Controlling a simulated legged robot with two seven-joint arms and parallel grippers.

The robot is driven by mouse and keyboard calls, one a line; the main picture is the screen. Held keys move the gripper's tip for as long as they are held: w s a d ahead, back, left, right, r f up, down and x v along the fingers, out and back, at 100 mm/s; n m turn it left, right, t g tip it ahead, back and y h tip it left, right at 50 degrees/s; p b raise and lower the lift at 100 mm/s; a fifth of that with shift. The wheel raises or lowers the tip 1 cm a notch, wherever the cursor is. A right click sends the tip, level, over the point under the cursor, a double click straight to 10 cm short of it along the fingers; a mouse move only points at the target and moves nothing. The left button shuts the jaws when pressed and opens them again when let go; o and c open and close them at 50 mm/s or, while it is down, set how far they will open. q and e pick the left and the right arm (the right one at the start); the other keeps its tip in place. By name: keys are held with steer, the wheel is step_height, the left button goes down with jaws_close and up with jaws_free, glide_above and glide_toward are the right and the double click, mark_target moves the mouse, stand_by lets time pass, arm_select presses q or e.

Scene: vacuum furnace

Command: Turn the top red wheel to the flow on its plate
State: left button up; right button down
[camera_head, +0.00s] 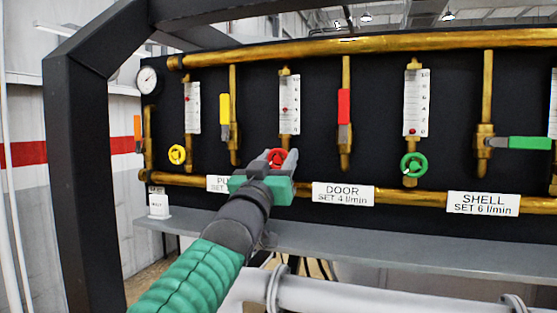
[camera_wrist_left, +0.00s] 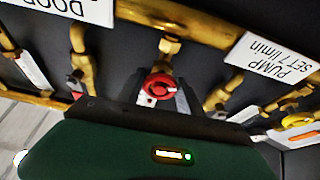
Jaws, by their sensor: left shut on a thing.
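The red wheel (camera_head: 277,158) sits on the pipe below a white flow gauge (camera_head: 289,104). The gauge's red float stands a little below mid-scale; the digits are too small to read surely. My left gripper (camera_head: 281,158) is shut on the red wheel, one finger on each side. The wrist view shows the red wheel (camera_wrist_left: 159,87) between the fingers. The plate (camera_head: 343,193) reading "DOOR SET 4 l/min" is right of the gripper. The plate (camera_head: 218,184) reading "PUMP SET 7 l/min" in the wrist view (camera_wrist_left: 277,58) is partly hidden by my gripper. My right gripper is not in view.
A yellow wheel (camera_head: 177,155) is to the left and a green wheel (camera_head: 413,165) to the right. Yellow (camera_head: 225,108), red (camera_head: 344,106) and green (camera_head: 530,143) lever handles stick out nearby. A grey ledge (camera_head: 400,255) runs below the panel. A dark frame post (camera_head: 85,180) stands at left.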

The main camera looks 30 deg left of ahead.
arm_select(q)
steer(key=shift+c, duration=1.2)
steer(key=m+h+p, duration=0.2)
steer(key=m+p, duration=0.1)
steer(key=shift+r, duration=0.25)
steer(key=shift+f+m, duration=0.1)
steer(key=shift+m, duration=0.5)
steer(key=shift+f, duration=0.2)
steer(key=o, duration=1.4)
steer(key=shift+w, duration=0.15)
